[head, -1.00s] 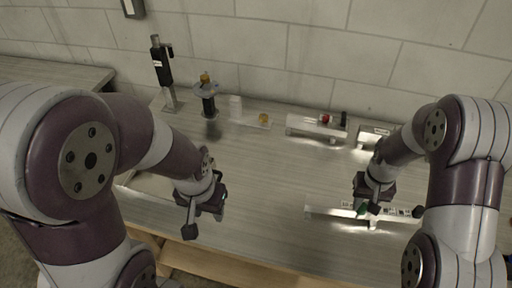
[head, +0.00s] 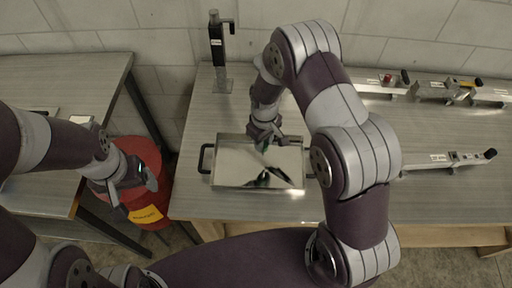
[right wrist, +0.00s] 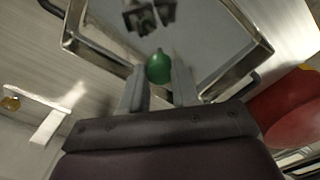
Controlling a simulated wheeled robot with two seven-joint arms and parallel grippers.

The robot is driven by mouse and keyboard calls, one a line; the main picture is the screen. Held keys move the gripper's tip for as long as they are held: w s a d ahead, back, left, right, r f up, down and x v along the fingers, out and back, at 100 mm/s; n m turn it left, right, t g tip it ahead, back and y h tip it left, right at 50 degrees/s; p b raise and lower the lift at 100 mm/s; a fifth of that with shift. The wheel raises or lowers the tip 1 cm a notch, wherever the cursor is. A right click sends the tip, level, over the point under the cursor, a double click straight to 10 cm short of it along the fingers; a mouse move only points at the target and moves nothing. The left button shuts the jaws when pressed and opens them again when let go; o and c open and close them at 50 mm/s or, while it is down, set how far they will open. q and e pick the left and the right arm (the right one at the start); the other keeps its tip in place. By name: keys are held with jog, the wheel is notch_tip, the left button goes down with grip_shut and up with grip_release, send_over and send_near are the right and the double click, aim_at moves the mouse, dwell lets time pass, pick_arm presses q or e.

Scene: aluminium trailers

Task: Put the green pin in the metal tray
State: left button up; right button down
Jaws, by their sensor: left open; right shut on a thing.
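The metal tray (head: 230,167) is a shiny shallow rectangle with dark side handles. It lies on the table near the front left corner. My right gripper (head: 264,142) is over the back part of the tray, pointing down. It is shut on the green pin (head: 262,146), mostly hidden by the fingers in the head view. In the right wrist view the rounded green end of the pin (right wrist: 159,68) sticks out between the fingertips (right wrist: 158,85). The tray rim (right wrist: 99,52) lies beyond it, with a reflection inside. My left gripper (head: 135,196) is open and empty, away from the tray.
A red round object (head: 150,165) with a yellow label stands in the gap between the two tables. A black post (head: 217,45) stands behind the tray. A trailer (head: 440,160) lies at the right, with others along the back.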

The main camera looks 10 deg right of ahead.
jog(key=shift+a+f, duration=0.35)
jog(key=shift+a, duration=0.25)
jog(key=f, duration=0.1)
jog(key=f+p, duration=0.1)
jog(key=f, duration=0.1)
jog(key=f+p, duration=0.1)
jog(key=shift+s+a+f, duration=0.15)
jog(key=shift+s, duration=0.15)
jog(key=shift+w+f, duration=0.15)
jog(key=shift+f+b, duration=0.2)
jog(key=shift+b, duration=0.15)
jog(key=c, duration=0.9)
grip_release()
jog(key=shift+r, duration=0.15)
pick_arm(q)
jog(key=shift+s+d+r, duration=0.15)
jog(key=shift+r, duration=0.45)
jog(key=shift+s+d+r, duration=0.1)
jog(key=shift+r, duration=0.45)
pick_arm(e)
jog(key=shift+o, duration=0.3)
